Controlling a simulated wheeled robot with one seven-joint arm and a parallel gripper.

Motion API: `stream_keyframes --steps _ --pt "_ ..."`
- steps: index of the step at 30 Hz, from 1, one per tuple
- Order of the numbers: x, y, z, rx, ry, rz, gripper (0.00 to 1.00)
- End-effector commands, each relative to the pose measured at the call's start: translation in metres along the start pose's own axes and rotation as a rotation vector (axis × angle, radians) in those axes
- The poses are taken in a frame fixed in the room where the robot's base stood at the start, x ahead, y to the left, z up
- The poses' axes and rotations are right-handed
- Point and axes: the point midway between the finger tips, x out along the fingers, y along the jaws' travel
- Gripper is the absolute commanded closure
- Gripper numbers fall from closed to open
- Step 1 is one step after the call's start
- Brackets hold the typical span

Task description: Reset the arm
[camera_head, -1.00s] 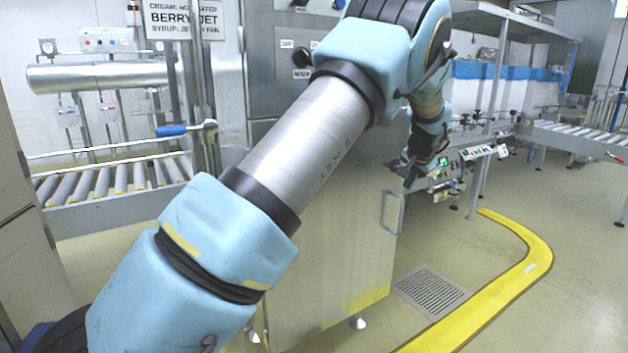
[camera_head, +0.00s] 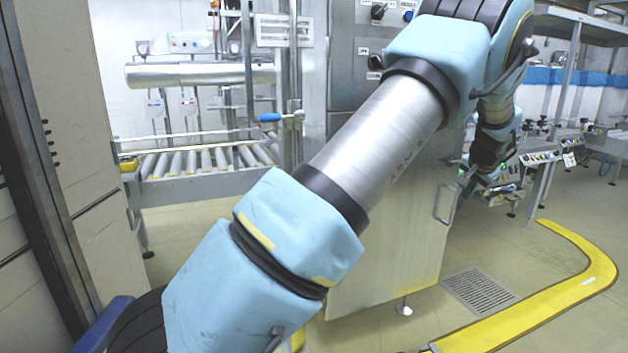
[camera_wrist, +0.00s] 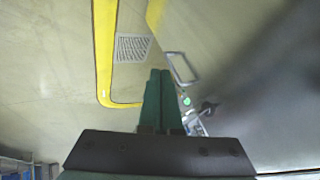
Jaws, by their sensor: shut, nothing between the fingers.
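My arm fills the middle of the head view, bent up from the lower left to the upper right and then down. My gripper (camera_head: 470,176) hangs at the right end of it, partly hidden in the head view. In the wrist view its green fingers (camera_wrist: 160,100) lie side by side, shut and empty. The gripper appears close to the door handle (camera_head: 446,203) of the steel cabinet in the head view; I cannot tell the gap between them.
The steel cabinet (camera_head: 385,265) stands behind my arm. A roller conveyor (camera_head: 200,163) is at the left, and a tall cabinet (camera_head: 85,170) stands at the far left. Open floor with a drain grate (camera_head: 480,290) and a yellow floor strip (camera_head: 550,300) lies at the right.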

Motion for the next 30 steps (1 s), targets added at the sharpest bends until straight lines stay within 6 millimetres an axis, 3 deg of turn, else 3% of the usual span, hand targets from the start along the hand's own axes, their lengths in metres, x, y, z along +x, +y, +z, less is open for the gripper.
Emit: stream_keyframes --steps 10,17,20,24,30 --pt "-0.002 -0.044 0.052 -0.102 -0.068 0.018 1.0" --pt "-0.013 -0.087 0.12 -0.227 -0.144 0.042 1.0" --pt "-0.024 -0.107 0.165 -0.309 -0.19 0.057 1.0" --pt "-0.055 -0.131 0.254 -0.465 -0.271 0.085 1.0" --pt "-0.109 -0.127 0.372 -0.674 -0.373 0.115 1.0"
